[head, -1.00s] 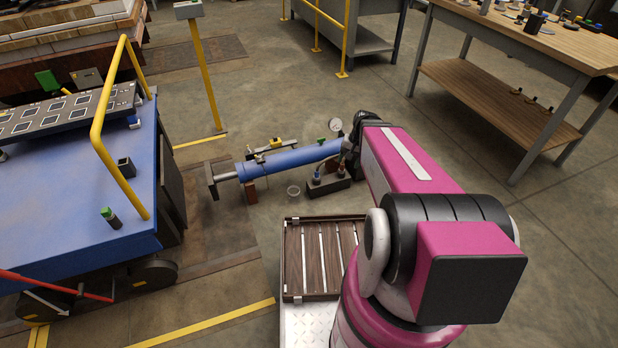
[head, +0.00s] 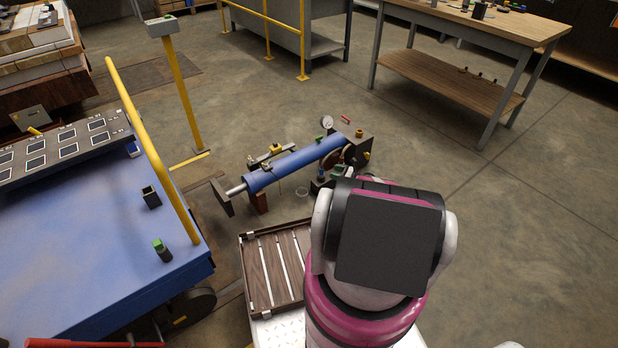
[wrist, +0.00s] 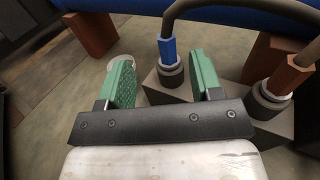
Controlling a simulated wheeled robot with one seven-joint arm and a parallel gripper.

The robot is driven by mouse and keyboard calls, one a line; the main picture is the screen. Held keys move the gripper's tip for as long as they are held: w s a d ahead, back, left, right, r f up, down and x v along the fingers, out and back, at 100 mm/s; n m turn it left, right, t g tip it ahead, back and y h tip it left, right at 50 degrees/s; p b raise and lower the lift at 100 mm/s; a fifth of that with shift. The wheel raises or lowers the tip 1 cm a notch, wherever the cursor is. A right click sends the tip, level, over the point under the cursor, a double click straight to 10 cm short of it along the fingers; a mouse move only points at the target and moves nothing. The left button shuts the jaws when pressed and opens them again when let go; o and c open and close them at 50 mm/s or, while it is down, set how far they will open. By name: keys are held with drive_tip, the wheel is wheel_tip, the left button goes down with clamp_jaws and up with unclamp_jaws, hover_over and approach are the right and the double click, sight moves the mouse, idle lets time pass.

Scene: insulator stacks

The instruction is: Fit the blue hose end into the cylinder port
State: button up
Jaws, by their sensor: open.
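In the wrist view the blue hose end (wrist: 168,50) stands upright in a dark round socket on a grey block, with a dark hose curving up and right. My gripper (wrist: 160,72) is open, its green pads left and right of the blue hose end, with gaps on both sides. A brown hose end (wrist: 287,78) sits in another socket to the right. The blue cylinder (head: 295,163) lies beyond, in the head view, and its edge crosses the top of the wrist view (wrist: 245,14). My arm mostly hides the gripper in the head view. I cannot make out the port clearly.
A slatted wooden tray (head: 251,262) lies in front of the cylinder. A blue cart (head: 85,235) with a yellow rail stands left. A round gauge (head: 327,122) is behind the cylinder. A workbench (head: 480,30) stands back right.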

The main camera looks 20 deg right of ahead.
sight(321, 173)
drive_tip(key=shift+m+t, duration=0.3)
drive_tip(key=x, duration=0.3)
drive_tip(key=f+x, duration=0.1)
drive_tip(key=x, duration=0.1)
drive_tip(key=shift+w+d, duration=0.1)
drive_tip(key=shift+w, duration=0.15)
drive_tip(key=shift+f+x, duration=0.15)
drive_tip(key=shift+x, duration=1.2)
drive_tip(key=shift+f+x, duration=0.15)
drive_tip(key=shift+x, duration=1.15)
clamp_jaws()
